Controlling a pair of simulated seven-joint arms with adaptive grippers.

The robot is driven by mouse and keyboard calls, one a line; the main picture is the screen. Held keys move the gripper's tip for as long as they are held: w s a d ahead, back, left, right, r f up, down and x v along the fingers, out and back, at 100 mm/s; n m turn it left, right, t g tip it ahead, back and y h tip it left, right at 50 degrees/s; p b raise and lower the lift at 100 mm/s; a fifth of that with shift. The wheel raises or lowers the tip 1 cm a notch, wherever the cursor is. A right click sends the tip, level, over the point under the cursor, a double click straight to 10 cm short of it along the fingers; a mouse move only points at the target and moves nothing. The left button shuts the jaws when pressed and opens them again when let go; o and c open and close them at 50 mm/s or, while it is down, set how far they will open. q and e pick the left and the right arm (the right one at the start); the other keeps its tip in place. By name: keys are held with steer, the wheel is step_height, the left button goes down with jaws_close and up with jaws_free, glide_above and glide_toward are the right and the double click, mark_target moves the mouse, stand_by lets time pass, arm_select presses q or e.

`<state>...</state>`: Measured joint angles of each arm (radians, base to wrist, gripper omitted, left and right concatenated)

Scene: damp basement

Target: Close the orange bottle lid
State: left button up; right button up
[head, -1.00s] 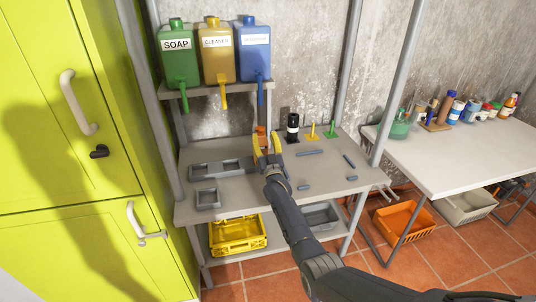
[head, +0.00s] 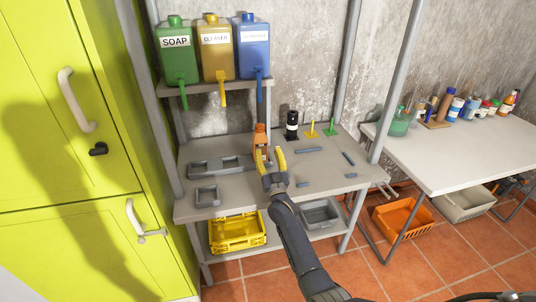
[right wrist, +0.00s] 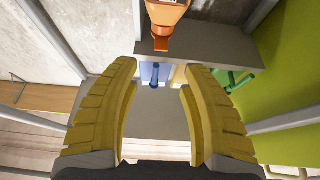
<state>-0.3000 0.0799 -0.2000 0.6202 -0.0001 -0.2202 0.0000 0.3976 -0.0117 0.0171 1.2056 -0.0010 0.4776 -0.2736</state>
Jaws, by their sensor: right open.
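An orange bottle (head: 260,139) stands on the grey workbench (head: 232,172). It also shows at the top of the right wrist view (right wrist: 166,12), with a narrower orange part (right wrist: 161,43) at its end. I cannot tell clearly how its lid sits. My right gripper (head: 270,154), with yellow fingers, is open and empty just in front of the bottle, slightly to its right in the head view. In the right wrist view the gap between the fingers (right wrist: 160,70) is clear, and the bottle is beyond the tips. My left gripper is not in view.
A black bottle (head: 292,125) and yellow (head: 312,130) and green (head: 330,129) upright pieces stand behind right. Grey trays (head: 207,196) lie left. Soap (head: 177,55), cleaner (head: 217,55) and blue (head: 254,55) dispensers sit on the shelf above.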

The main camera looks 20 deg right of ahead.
steer(key=shift+c, duration=0.2)
steer(key=shift+a+r, duration=0.1)
steer(key=shift+r, duration=0.05)
steer(key=shift+c, duration=1)
steer(key=shift+m+g+h, duration=0.4)
steer(key=shift+m+h, duration=0.2)
steer(key=r, duration=1.1)
steer(key=shift+w+a+r, duration=0.2)
steer(key=shift+a+r, duration=0.1)
steer(key=shift+r, duration=0.05)
jaws_close()
steer(key=g, duration=0.3)
glide_above(261, 127)
steer(key=shift+s+r+n+y, duration=0.2)
steer(key=shift+n+y, duration=0.2)
steer(key=shift+s+f, duration=0.25)
steer(key=shift+f, duration=0.8)
steer(key=shift+s+f, duration=0.2)
steer(key=shift+f, duration=0.8)
